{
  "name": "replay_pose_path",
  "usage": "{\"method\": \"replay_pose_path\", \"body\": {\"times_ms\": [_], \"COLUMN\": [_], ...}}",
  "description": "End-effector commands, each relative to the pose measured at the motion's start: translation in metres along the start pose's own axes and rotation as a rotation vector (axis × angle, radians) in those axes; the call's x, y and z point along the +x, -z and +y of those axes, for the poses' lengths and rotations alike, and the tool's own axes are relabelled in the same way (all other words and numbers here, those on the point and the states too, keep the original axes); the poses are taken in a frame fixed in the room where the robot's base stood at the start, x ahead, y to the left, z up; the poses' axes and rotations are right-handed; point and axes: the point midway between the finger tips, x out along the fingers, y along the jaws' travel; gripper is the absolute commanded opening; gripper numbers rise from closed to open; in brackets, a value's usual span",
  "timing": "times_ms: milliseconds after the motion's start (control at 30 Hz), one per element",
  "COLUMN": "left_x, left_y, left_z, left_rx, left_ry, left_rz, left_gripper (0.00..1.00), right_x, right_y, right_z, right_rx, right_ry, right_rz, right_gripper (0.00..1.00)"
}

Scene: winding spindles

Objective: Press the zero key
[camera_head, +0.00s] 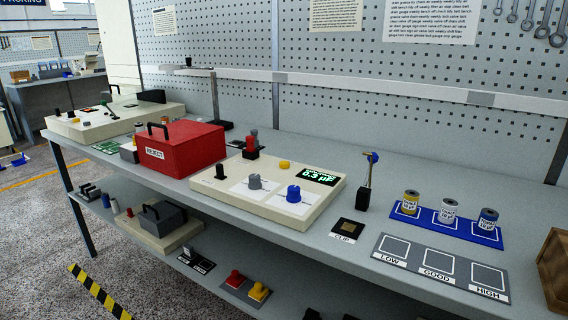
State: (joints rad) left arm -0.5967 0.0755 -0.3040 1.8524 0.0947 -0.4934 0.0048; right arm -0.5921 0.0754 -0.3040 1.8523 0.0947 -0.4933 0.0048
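A cream meter box (310,209) stands on the grey bench near the middle. Its lit display (317,175) shows green digits that look like 0.3 µF. A round yellow key (285,164) sits on its top, left of the display; I can read no label marking it as zero. A grey knob-like piece (254,182) and a blue one (293,194) stand on white squares on the box. A black upright piece (220,172) is at its left end. Neither of my grippers is in view, and nothing covers the box top.
A red REJECT box (184,150) stands left of the meter. To its right are a CLIP pad (347,230), a black-based post (363,196), a blue tray (456,226) with three cans and a grey LOW/GOOD/HIGH mat (440,268). A wooden crate (555,270) is at the right edge.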

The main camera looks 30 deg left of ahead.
Motion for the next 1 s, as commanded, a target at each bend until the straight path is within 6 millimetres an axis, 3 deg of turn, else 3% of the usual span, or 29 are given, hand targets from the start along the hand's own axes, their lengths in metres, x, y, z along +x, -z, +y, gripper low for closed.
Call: {"method": "replay_pose_path", "body": {"times_ms": [500,1000], "left_x": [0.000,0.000], "left_y": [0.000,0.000], "left_z": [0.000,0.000], "left_rx": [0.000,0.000], "left_ry": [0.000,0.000], "left_rz": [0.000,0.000], "left_gripper": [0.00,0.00], "right_x": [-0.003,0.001], "right_y": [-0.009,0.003], "right_z": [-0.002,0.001], "right_rx": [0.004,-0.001], "right_ry": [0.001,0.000], "right_rz": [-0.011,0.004], "right_gripper": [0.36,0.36]}}
